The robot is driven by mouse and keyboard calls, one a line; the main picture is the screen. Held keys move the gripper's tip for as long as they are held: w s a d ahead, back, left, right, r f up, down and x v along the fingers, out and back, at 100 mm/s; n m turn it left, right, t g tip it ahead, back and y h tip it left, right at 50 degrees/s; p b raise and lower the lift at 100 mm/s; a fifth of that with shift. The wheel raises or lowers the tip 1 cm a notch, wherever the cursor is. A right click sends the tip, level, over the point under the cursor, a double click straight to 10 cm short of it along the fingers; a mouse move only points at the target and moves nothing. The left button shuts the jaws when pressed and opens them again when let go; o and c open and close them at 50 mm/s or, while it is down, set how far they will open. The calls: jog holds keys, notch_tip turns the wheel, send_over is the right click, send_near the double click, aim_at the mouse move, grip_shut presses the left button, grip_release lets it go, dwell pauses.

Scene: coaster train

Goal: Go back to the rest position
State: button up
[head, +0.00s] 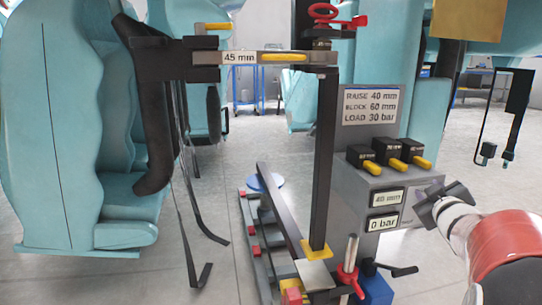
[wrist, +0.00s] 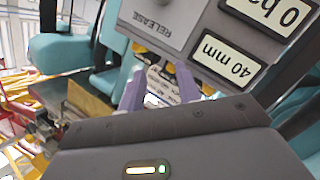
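My gripper (head: 432,207) is at the right in the head view, just right of the grey control box (head: 345,205). In the wrist view, the two fingers of my gripper (wrist: 160,88) stand apart. I see nothing held between them; a pale printed surface and yellow parts show beyond the gap. The box carries labels reading 40 mm (head: 387,197) and 0 bar (head: 383,223). In the wrist view the box face (wrist: 205,35) is close in front of the fingers, with the word RELEASE on it. I cannot tell whether the fingers touch it.
Several black blocks with yellow tabs (head: 391,152) sit on top of the box, below a sign (head: 370,105). A dark upright post (head: 325,160) and a red-handled lever (head: 348,275) stand to its left. A teal seat (head: 70,130) with a black restraint fills the left.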

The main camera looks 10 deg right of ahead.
jog(key=s+a+r+m+g+p, duration=0.1)
jog(key=s+a+m+g+p, duration=0.45)
jog(key=a, duration=0.85)
jog(key=s+a+f+n+g+y, duration=0.1)
jog(key=s+a+f+g+y, duration=0.1)
jog(key=s+a, duration=0.6)
jog(key=s+a+f+g+y, duration=0.2)
jog(key=s+a+f+y, duration=0.1)
jog(key=s+a, duration=0.5)
jog(key=shift+s+a+f+n+p, duration=0.15)
jog(key=shift+s+f+n+p, duration=0.35)
jog(key=shift+s, duration=0.7)
jog(key=shift+g, duration=0.25)
